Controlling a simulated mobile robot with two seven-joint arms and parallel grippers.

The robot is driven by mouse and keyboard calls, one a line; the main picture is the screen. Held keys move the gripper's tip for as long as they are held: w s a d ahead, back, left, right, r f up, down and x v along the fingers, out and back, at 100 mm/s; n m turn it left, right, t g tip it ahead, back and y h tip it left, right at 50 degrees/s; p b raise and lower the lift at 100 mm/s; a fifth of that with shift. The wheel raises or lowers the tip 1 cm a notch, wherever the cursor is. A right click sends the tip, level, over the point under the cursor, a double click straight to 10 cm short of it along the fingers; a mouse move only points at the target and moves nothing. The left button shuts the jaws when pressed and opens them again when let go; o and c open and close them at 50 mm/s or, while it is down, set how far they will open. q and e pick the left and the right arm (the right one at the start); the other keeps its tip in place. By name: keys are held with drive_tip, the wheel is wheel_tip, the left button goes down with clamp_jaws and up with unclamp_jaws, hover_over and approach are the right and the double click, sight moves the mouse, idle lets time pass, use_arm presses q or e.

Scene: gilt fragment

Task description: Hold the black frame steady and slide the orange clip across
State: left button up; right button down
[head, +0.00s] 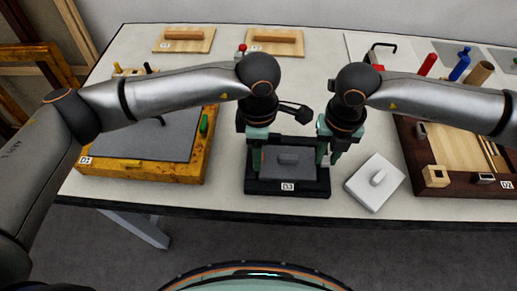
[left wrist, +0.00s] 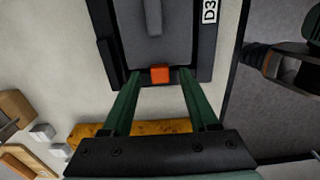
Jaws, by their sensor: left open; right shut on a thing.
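The black frame (head: 287,187), labelled D3, lies at the table's front with a grey panel (head: 288,160) and its raised handle inside. It also shows in the left wrist view (left wrist: 204,62). The orange clip (left wrist: 160,73) sits on the frame's edge in the left wrist view; in the head view my left gripper hides it. My left gripper (left wrist: 160,78) is open, its fingertips on either side of the clip with gaps. In the head view it is over the frame's left side (head: 254,168). My right gripper (head: 327,160) is shut on the frame's right side.
A pale square plate with a knob (head: 362,188) lies right of the frame. A yellow wooden frame with a grey panel (head: 180,172) is at left, and a dark-framed wooden panel (head: 410,155) at right. The table's front edge is close to the black frame.

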use_arm(q)
wheel_tip(320, 180, up, 11)
drive_tip(key=shift+r, duration=0.2)
idle(0.4)
use_arm(e)
drive_tip(key=c, duration=0.6)
unclamp_jaws()
